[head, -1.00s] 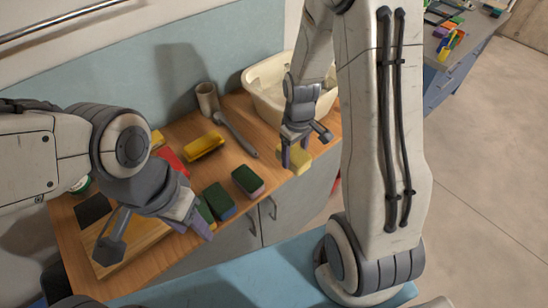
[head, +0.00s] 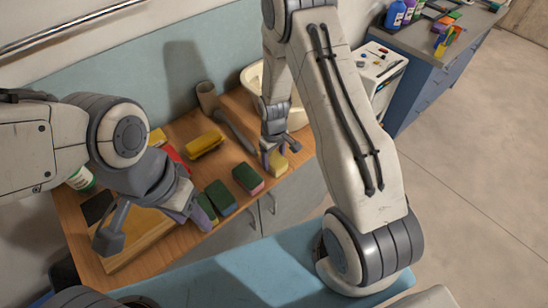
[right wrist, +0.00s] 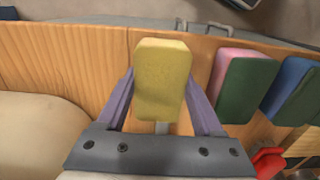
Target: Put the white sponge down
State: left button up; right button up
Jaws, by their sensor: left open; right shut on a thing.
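My right gripper (head: 273,158) is shut on a pale yellow sponge (head: 279,163), close over the wooden counter's front right part. No plain white sponge shows. In the right wrist view the held sponge (right wrist: 162,80) stands between the two purple fingers (right wrist: 162,105). I cannot tell if it touches the counter. My left gripper (head: 190,210) is open near the row of sponges at the counter's front, and its fingertips are partly hidden.
A green-pink sponge (head: 247,179) and a green-blue sponge (head: 220,197) lie left of the held one. A wooden board (head: 140,235) lies at left.

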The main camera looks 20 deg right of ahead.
jog(key=shift+f, duration=0.1)
jog(key=shift+f, duration=0.15)
jog(key=o, duration=1.2)
